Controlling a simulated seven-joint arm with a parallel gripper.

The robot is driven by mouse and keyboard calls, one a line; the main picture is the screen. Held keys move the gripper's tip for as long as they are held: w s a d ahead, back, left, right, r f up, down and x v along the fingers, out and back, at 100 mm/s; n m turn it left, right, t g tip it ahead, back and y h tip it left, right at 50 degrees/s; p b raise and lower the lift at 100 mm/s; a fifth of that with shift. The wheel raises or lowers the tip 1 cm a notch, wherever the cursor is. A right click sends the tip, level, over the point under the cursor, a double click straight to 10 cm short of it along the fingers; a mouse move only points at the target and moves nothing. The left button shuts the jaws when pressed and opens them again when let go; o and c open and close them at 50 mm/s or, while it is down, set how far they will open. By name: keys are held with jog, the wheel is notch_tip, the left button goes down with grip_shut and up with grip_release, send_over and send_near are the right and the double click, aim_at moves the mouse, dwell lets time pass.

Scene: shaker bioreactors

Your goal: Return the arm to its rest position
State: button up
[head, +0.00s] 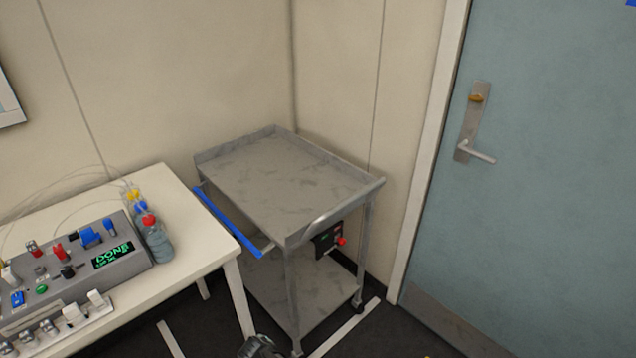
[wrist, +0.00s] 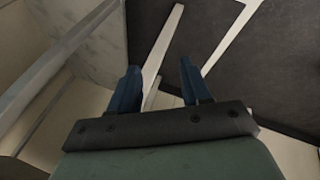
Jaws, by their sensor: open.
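My gripper (wrist: 160,82) shows in the wrist view with its two dark blue fingers apart and nothing between them. Beyond the fingers lie the dark floor and white floor strips. In the head view, a small dark part at the bottom edge, in front of the cart, seems to be the end of my arm; the fingers do not show there.
A grey metal cart (head: 270,175) with an empty top stands in the corner. Left of it is a white table (head: 180,200) with a control box (head: 75,265) and several capped bottles (head: 155,240). A blue-grey door (head: 550,180) is at right.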

jog(key=s+d+f+m+g+h, duration=0.1)
jog(key=s+d+f+m+g, duration=0.1)
jog(key=d, duration=0.6)
jog(key=s+d+f+m+g+h, duration=0.1)
jog(key=s+d+f+m, duration=0.15)
jog(key=d, duration=0.55)
jog(key=s+d+f+m+g+h, duration=0.1)
jog(key=d+f+m+g, duration=0.1)
jog(key=d, duration=0.6)
jog(key=s+d+m+g+y, duration=0.1)
jog(key=s+d+m+g, duration=0.2)
jog(key=s+d, duration=0.3)
jog(key=s+d+f+m+g+y, duration=0.1)
jog(key=s+d+m+g, duration=0.2)
jog(key=s+d, duration=0.4)
jog(key=s+m, duration=0.1)
jog(key=s, duration=0.3)
jog(key=shift+s+f, duration=0.15)
jog(key=shift+s, duration=0.15)
